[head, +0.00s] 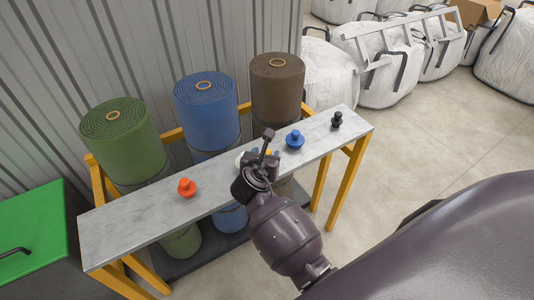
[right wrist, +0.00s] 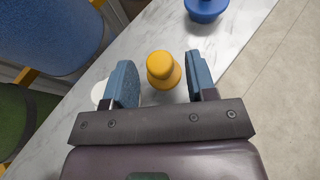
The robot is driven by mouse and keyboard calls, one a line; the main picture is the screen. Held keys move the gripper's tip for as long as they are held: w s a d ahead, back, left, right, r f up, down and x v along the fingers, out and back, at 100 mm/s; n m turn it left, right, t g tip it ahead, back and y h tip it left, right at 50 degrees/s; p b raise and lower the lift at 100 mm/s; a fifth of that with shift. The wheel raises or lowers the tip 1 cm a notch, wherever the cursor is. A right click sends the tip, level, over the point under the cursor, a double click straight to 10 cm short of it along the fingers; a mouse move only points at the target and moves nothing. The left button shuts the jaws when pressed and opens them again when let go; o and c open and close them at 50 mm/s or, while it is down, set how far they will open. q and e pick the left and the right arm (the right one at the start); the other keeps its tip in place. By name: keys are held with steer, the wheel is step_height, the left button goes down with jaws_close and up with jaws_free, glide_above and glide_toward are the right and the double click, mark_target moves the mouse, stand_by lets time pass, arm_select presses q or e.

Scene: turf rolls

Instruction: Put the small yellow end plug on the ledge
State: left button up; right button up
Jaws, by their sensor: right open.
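The small yellow end plug (right wrist: 162,68) stands on the grey marbled ledge (right wrist: 238,42) in the right wrist view, its round knob facing the camera. My right gripper (right wrist: 161,82) is open, with one blue-padded finger on each side of the plug and a gap to both. In the head view my right gripper (head: 266,146) is over the middle of the ledge (head: 140,219) and hides most of the yellow plug (head: 268,153). My left gripper is not in view.
An orange-red plug (head: 187,188), a blue plug (head: 294,140), a black plug (head: 336,119) and a white piece (head: 239,159) are also on the ledge. Green (head: 122,141), blue (head: 207,112) and brown (head: 277,86) rolls stand behind it. A green-lidded box (head: 32,229) is at left.

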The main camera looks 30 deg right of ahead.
steer(key=shift+p+v, duration=3.5)
steer(key=shift+v, duration=1.95)
steer(key=s+d+f+m+y, duration=0.45)
steer(key=s+f+m, duration=0.25)
steer(key=m, duration=0.3)
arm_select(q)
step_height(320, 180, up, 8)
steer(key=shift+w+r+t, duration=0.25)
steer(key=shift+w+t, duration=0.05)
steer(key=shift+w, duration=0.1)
arm_select(e)
steer(key=s+d+m+t+y, duration=0.1)
steer(key=s+m+y, duration=0.3)
steer(key=s+m, duration=0.5)
steer(key=d+r+m, duration=0.1)
steer(key=m, duration=0.6)
steer(key=shift+d+t, duration=0.35)
steer(key=shift+t, duration=0.05)
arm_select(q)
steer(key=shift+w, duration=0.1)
arm_select(e)
steer(key=shift+s+y, duration=0.1)
steer(key=shift+y, duration=0.15)
